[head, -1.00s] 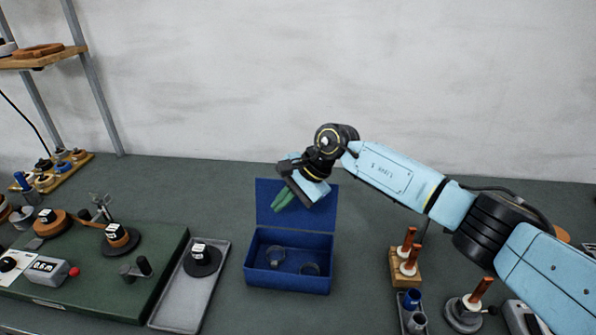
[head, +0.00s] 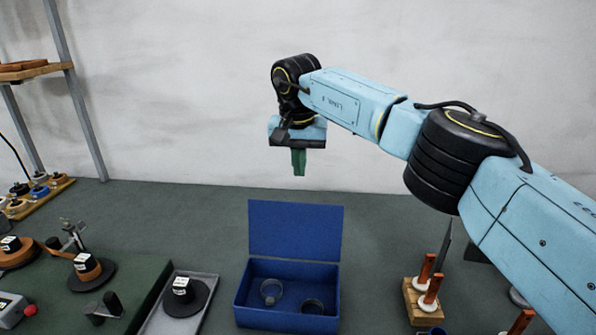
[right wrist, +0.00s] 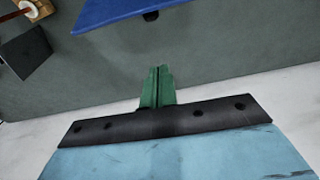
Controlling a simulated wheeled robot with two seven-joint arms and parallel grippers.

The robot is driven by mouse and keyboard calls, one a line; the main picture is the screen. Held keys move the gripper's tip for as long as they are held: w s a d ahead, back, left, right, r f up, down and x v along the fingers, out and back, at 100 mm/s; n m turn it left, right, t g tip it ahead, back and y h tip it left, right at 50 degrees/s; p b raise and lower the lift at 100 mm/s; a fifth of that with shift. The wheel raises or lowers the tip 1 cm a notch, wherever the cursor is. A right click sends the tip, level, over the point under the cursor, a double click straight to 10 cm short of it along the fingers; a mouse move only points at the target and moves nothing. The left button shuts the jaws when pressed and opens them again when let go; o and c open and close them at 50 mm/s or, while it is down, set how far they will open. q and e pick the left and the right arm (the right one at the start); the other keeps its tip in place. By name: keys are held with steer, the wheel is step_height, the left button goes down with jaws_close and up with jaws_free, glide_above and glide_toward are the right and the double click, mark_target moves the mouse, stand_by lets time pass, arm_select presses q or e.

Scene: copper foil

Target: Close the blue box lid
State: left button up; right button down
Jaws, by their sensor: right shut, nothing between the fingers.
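The blue box (head: 287,317) stands on the dark table with its lid (head: 295,229) raised upright at the back. Two small ring-like items lie inside the box. My right gripper (head: 299,170) has green fingers, is shut and empty, and hangs above and behind the lid, apart from it. In the right wrist view the shut fingers (right wrist: 157,70) point toward the lid (right wrist: 125,12), which shows as a blue edge at the top. My left gripper is not in view.
A grey tray (head: 152,326) with a black spool (head: 183,296) stands left of the box, beside a green board (head: 140,290). Wooden stands with copper-coloured rods (head: 427,285) stand to the right. Bare table lies behind the box.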

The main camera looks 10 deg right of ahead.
mark_target(295, 229)
step_height(295, 229, down, 6)
steer(key=s, duration=0.2)
steer(key=shift+s+a+f, duration=0.25)
steer(key=shift+s+a, duration=0.1)
steer(key=shift+a, duration=0.1)
steer(key=shift+s+a+b, duration=0.1)
steer(key=shift+a+b, duration=0.05)
steer(key=shift+b, duration=0.15)
stand_by(0.3)
